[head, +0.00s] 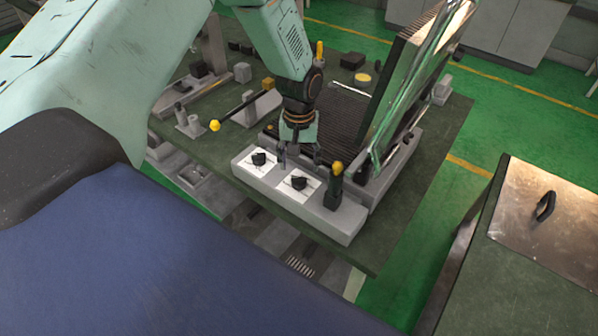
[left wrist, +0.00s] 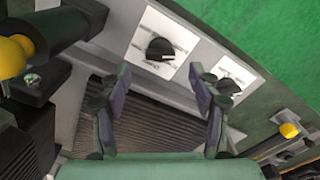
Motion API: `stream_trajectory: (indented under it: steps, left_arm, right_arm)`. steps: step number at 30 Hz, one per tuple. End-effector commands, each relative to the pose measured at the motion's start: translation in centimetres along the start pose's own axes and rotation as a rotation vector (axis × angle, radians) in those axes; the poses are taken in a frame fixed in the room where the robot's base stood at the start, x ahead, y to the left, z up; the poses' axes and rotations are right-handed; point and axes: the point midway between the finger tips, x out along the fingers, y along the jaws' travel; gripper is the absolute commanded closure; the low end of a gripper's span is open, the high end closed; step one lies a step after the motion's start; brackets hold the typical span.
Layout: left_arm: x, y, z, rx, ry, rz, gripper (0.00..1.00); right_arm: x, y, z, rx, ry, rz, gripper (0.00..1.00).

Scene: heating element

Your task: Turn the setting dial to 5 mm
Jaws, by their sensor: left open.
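Two black dials on white plates sit on the grey front panel of the machine. In the head view one dial (head: 299,183) is nearer the right-hand lever and the other dial (head: 259,159) is further left. In the left wrist view the first dial (left wrist: 160,49) lies just beyond the fingertips, and the second dial (left wrist: 229,87) is partly behind the right finger. The plate markings are too small to read, so I cannot tell which is the setting dial or its value. My left gripper (head: 300,156) is open, empty and above the panel, apart from both dials; its fingers (left wrist: 160,76) point down.
A black lever with a yellow knob (head: 337,168) stands at the panel's right end. A tilted shiny plate (head: 388,112) rises behind it. Another yellow-tipped rod (head: 215,125) lies to the left. A metal-topped cabinet (head: 555,235) stands at the right.

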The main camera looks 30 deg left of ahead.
Motion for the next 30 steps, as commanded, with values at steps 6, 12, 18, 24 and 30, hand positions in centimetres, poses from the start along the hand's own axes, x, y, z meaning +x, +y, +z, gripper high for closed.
stream_trajectory:
  steps: [6,12,18,24,30]
  left_arm:
    - [-4.3,0.0,0.0,-0.001,0.001,0.001,0.38]
    - [-6.3,0.0,0.0,0.0,-0.001,0.0,0.38]
    - [-6.7,-0.1,0.1,0.0,-0.002,-0.001,0.38]
    - [-6.6,0.0,0.1,-0.001,-0.002,-0.001,0.38]
    - [-6.6,0.0,0.1,0.0,-0.002,-0.001,0.38]
  right_arm:
    - [0.0,0.0,0.0,0.0,0.0,0.0,0.6]
    - [0.0,0.0,0.0,0.0,0.0,0.0,0.6]
    - [0.0,0.0,0.0,0.0,0.0,0.0,0.6]
    - [0.0,0.0,0.0,0.0,0.0,0.0,0.6]
    - [0.0,0.0,0.0,0.0,0.0,0.0,0.6]
